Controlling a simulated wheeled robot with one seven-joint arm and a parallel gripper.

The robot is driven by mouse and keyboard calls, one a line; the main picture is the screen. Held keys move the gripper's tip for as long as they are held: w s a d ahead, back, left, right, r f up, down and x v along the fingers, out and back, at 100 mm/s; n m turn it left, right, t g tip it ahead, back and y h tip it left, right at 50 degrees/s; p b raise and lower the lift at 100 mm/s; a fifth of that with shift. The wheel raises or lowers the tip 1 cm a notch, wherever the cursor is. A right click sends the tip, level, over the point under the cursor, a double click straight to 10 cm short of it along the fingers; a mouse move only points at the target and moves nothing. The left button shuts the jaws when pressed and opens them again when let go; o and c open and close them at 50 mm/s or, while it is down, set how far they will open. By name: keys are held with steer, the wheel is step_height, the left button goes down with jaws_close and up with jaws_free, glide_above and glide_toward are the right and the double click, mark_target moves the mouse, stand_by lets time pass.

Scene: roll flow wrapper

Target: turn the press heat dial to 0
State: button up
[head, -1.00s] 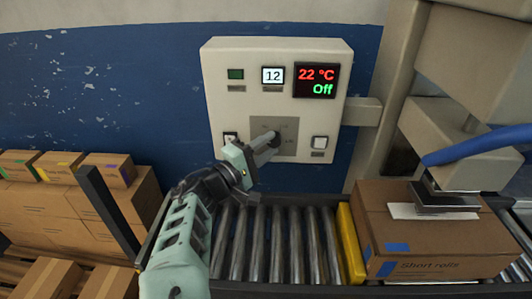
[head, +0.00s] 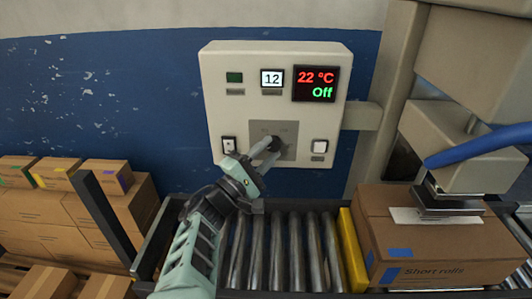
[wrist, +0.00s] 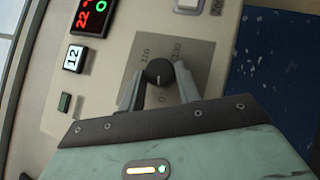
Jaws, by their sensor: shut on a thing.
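The heat dial (wrist: 157,72) is a small round black knob on a grey plate of the control panel. In the wrist view its white mark points toward the printed 0, at the side nearest my gripper. Other numbers are printed around it, hard to read. My gripper (wrist: 160,80) is shut on the dial, one finger on each side. In the head view my gripper (head: 268,147) reaches the dial (head: 274,143) from below left and partly hides the plate. The panel's display (head: 316,84) reads 22 °C in red and Off in green.
A small 12 display (head: 272,78) and a green indicator (head: 235,77) sit above the dial. White switches flank it, one at right (head: 319,146). Below are conveyor rollers (head: 290,250), a yellow bar (head: 352,245) and a Short rolls carton (head: 430,240). Stacked boxes (head: 45,205) stand left.

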steer(key=o, duration=1)
steer(key=shift+w+d, duration=0.1)
steer(key=shift+d, duration=0.1)
steer(key=shift+a, duration=0.1)
steer(key=b+v, duration=0.4)
steer(key=v, duration=1.3)
steer(key=shift+a, duration=0.15)
